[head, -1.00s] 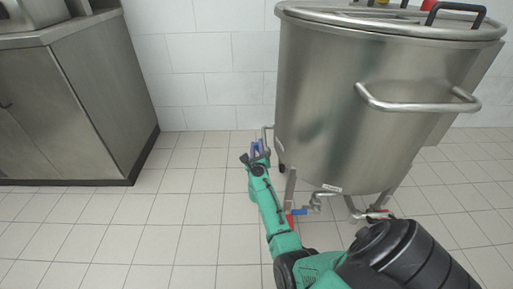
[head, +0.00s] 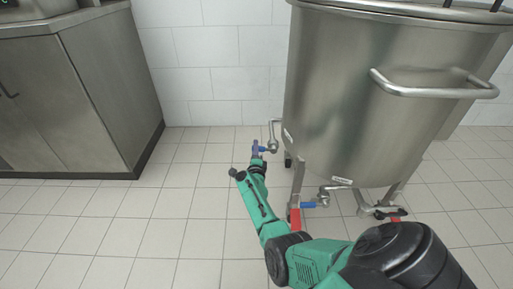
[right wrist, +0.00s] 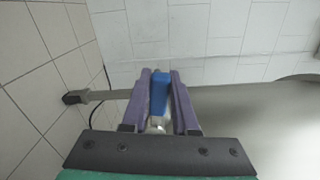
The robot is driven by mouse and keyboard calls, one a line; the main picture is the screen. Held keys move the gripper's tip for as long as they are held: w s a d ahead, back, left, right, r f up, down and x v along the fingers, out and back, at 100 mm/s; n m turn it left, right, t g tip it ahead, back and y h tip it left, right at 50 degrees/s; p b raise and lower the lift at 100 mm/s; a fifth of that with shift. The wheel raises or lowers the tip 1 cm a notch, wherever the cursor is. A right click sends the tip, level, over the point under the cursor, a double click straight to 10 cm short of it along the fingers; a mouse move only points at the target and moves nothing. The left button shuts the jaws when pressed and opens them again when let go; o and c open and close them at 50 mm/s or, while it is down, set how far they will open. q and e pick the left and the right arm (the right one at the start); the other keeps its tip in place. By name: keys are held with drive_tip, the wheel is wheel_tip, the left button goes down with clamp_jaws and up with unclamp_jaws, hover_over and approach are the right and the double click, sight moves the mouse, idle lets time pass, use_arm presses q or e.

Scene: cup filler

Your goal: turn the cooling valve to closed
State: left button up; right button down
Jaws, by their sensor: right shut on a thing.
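A blue valve handle (right wrist: 159,92) sits between the purple fingers of my right gripper (right wrist: 160,76) in the right wrist view. The gripper is shut on it, and a round metal fitting shows at the handle's near end. In the head view my right gripper (head: 255,149) is at the lower left side of the steel tank (head: 350,110). There the blue handle (head: 268,148) shows partly beside the fingers, on a bent steel pipe (head: 274,131). I cannot read any marking of the valve's open or closed position. My left gripper is out of view.
Under the tank are another blue handle (head: 309,205), a red part (head: 295,217) and pipework (head: 365,208). The tank's legs stand close to my right arm. A steel cabinet (head: 90,100) is at the left, with clear tiled floor (head: 150,225) between.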

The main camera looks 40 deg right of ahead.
drive_tip(key=shift+f+n+b, duration=0.3)
drive_tip(key=shift+f+n, duration=0.45)
drive_tip(key=shift+n, duration=0.25)
drive_tip(key=c, duration=0.7)
unclamp_jaws()
